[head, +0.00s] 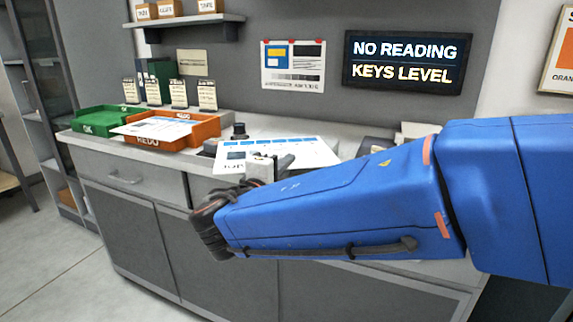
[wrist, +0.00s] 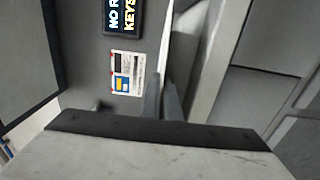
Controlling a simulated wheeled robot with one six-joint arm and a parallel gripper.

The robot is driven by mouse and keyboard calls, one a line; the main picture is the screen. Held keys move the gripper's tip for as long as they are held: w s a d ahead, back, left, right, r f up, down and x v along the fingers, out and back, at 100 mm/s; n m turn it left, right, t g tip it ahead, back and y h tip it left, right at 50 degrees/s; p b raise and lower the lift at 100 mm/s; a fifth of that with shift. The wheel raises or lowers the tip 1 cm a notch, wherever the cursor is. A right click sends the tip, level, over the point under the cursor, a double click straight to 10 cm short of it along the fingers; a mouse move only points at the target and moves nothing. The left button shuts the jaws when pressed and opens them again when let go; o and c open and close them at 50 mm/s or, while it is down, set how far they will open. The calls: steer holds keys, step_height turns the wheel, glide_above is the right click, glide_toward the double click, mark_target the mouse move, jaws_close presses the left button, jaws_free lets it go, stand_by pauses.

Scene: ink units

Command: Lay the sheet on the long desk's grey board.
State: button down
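A white printed sheet (head: 307,150) with blue patches is held roughly flat at the long desk's (head: 115,155) front edge. My gripper (head: 284,162) is at the sheet's near side, with its fingers close together on it. In the wrist view the two fingers (wrist: 163,98) show near each other, with the sheet (wrist: 166,45) as a thin pale strip seen edge-on between them. I cannot make out the grey board; the sheet and my blue arm cover much of that part of the desk.
A green OK tray (head: 88,124) and an orange REDO tray (head: 206,130) with another sheet (head: 160,127) stand at the left. A dark knob (head: 239,130) rises behind the held sheet. Small label cards (head: 178,93) stand at the back. A NO READING sign (head: 404,62) hangs on the wall.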

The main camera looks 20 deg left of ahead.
steer(key=shift+f, duration=0.1)
steer(key=c, duration=2.4)
jaws_free()
steer(key=o, duration=0.4)
